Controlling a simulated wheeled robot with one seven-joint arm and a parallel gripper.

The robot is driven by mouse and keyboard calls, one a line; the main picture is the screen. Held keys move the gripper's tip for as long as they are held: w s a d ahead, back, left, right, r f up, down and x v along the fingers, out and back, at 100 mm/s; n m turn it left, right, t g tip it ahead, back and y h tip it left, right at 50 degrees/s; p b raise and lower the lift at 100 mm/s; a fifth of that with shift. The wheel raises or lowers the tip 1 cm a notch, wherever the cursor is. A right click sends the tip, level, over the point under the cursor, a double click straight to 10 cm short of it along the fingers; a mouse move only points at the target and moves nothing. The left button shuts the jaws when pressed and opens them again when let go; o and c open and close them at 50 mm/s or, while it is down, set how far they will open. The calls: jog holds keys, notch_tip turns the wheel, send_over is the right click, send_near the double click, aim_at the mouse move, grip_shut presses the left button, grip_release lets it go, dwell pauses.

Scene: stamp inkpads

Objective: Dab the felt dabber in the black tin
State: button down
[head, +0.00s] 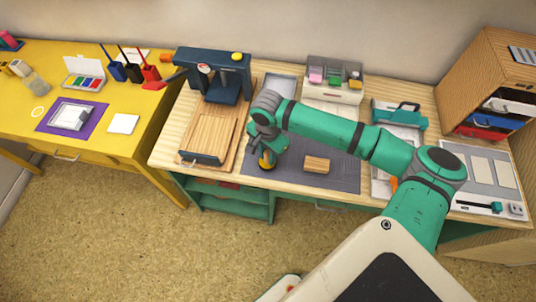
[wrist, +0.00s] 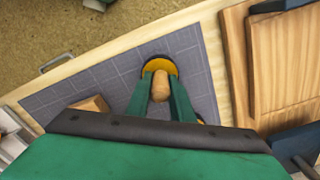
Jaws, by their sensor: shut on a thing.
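My gripper (head: 265,148) is low over the grey mat at its left part. In the wrist view my gripper (wrist: 160,100) is shut on a rounded wooden knob, which looks like the handle of the felt dabber (wrist: 160,86). Around and below the knob shows a yellow round piece (wrist: 168,66) with a dark edge; I cannot tell if it is the dabber's base or a separate tin. It also shows in the head view as a yellow patch under my gripper. The felt face is hidden. No tin is clearly recognisable as the black one.
A wooden block (head: 316,164) lies on the grey mat (head: 340,183). A dark blue press (head: 222,85) with a wooden board (head: 206,135) stands left. Blue, black (head: 132,71) and red containers with sticks stand on the yellow table (head: 50,58). A pale organiser (head: 333,92) stands behind.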

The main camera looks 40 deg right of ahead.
jog(key=shift+s+f, duration=0.1)
jog(key=shift+r, duration=3.6)
